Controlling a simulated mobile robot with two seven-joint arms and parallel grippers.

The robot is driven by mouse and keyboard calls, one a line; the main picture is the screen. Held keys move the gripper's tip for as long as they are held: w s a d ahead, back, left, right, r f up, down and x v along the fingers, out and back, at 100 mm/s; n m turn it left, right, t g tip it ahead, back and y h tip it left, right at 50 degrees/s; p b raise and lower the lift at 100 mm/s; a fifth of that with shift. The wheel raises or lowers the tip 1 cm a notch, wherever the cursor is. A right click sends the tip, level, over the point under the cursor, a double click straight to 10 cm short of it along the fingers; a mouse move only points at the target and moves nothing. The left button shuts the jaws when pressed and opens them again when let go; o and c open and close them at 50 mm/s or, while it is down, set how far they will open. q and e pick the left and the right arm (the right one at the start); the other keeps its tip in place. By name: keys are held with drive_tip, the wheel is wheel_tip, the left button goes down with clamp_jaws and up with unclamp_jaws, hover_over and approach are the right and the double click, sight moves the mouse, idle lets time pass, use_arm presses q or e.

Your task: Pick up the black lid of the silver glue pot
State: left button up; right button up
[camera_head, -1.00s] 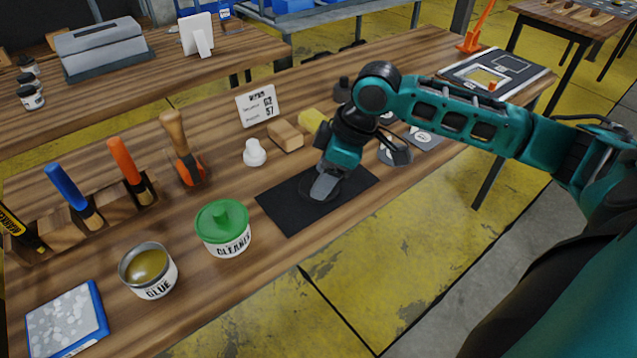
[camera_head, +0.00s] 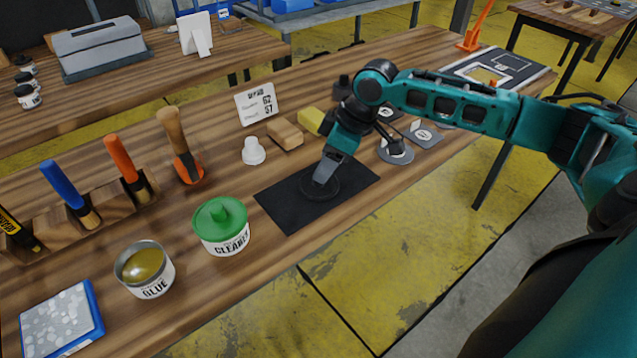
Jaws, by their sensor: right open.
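The round black lid (camera_head: 331,188) lies on a black mat (camera_head: 291,207) near the front edge of the bench. My right gripper (camera_head: 324,177) comes down over it with its fingers pointing down, their tips at the lid's middle. It is open; the dark lid on the dark mat makes contact hard to judge. The silver glue pot (camera_head: 151,287) stands uncovered at the left front, with amber glue showing inside. My left gripper is not in view.
A green-lidded cleaner pot (camera_head: 222,230) stands between the glue pot and the mat. A white knob-shaped piece (camera_head: 253,152), a wooden block (camera_head: 285,134) and a yellow block (camera_head: 312,120) stand behind the mat. A tool rack (camera_head: 110,196) is at the left.

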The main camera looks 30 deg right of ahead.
drive_tip(key=x, duration=0.4)
drive_tip(key=shift+s+d, duration=0.1)
drive_tip(key=shift+d, duration=0.05)
clamp_jaws()
idle(0.4)
